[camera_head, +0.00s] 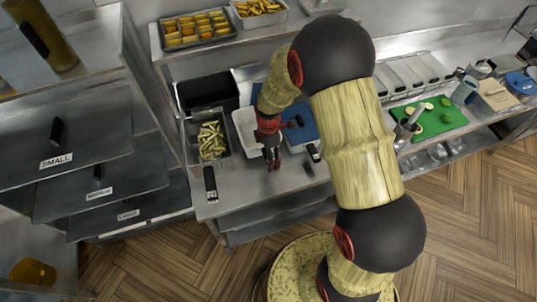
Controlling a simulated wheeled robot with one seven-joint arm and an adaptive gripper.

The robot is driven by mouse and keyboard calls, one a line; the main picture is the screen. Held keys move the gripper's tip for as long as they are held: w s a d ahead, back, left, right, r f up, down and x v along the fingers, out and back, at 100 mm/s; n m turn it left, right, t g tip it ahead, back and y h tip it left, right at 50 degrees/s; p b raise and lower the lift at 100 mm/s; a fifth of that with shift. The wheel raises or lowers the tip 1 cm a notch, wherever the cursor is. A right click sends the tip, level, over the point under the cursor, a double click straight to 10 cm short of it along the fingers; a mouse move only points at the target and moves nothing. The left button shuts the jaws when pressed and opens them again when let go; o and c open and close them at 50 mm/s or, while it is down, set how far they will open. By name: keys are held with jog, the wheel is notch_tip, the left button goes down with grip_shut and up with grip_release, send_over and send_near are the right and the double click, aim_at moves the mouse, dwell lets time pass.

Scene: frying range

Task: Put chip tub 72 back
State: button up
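A dark metal tub of chips (211,138) stands on the steel counter, left of my gripper. A black handle (210,183) with a small pale marking lies in front of it; the marking is too small to read. A white tub (244,124) stands right of the chips, partly hidden by my arm. My gripper (273,162) points down over the counter, at the right front side of the white tub. Its fingers look close together with nothing clearly between them, but they are too small to judge. No tub number is readable.
A black bin (208,92) stands behind the chips. A blue board (301,128) lies right of my gripper. A tray of fried pieces (196,28) sits on the back shelf. A green board (430,118) is at right. Labelled dark panels (65,135) are at left.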

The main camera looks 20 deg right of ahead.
jog(key=shift+s+f+b, duration=0.2)
jog(key=shift+f+b, duration=0.15)
jog(key=shift+f, duration=0.15)
jog(key=shift+w+f+b, duration=0.1)
jog(key=shift+f+b, duration=1.35)
jog(key=shift+f, duration=1.45)
jog(key=o, duration=2)
jog(key=shift+o, duration=0.2)
jog(key=shift+r, duration=0.1)
notch_tip(320, 180, up, 12)
jog(key=shift+f, duration=0.1)
